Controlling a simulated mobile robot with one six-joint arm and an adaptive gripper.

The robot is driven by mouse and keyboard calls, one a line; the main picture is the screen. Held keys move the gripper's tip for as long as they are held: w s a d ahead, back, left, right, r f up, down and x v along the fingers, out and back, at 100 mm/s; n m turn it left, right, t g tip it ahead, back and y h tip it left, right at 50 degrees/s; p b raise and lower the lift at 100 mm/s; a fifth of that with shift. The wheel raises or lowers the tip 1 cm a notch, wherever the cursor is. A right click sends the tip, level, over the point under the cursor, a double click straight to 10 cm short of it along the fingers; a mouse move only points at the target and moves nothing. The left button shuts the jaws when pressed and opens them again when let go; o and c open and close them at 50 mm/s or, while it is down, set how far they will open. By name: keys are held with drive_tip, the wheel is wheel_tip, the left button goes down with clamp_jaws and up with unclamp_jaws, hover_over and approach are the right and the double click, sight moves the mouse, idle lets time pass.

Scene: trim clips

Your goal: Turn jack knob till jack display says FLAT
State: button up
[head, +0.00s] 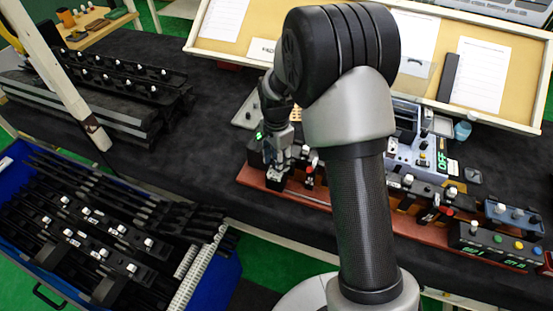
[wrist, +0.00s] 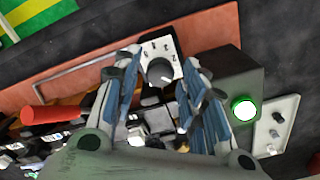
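A dark round knob (wrist: 160,72) with a white pointer mark sits on a white, marked dial plate in the wrist view. My gripper (wrist: 162,62) is open, its blue-padded fingers on either side of this knob with gaps between. I cannot tell whether the fingertips are level with the knob or above it. In the head view my gripper (head: 283,152) is over the left end of the reddish board, and the knob is hidden there. No display reading FLAT is legible. A grey device (head: 425,150) right of my arm shows green letters like OFF; I cannot tell if it is the jack display.
A dark box with a lit green button (wrist: 244,108) stands right of the fingers in the wrist view. A red cylinder (wrist: 54,114) lies left. A control box (head: 500,245) with coloured buttons is at the right. A blue crate (head: 225,285) of black trim is at left.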

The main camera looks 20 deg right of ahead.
clamp_jaws()
drive_tip(key=shift+n, duration=0.4)
drive_tip(key=n, duration=0.3)
drive_tip(key=shift+n+p, duration=0.35)
drive_tip(key=shift+n, duration=2.05)
drive_tip(key=shift+o, duration=1.1)
unclamp_jaws()
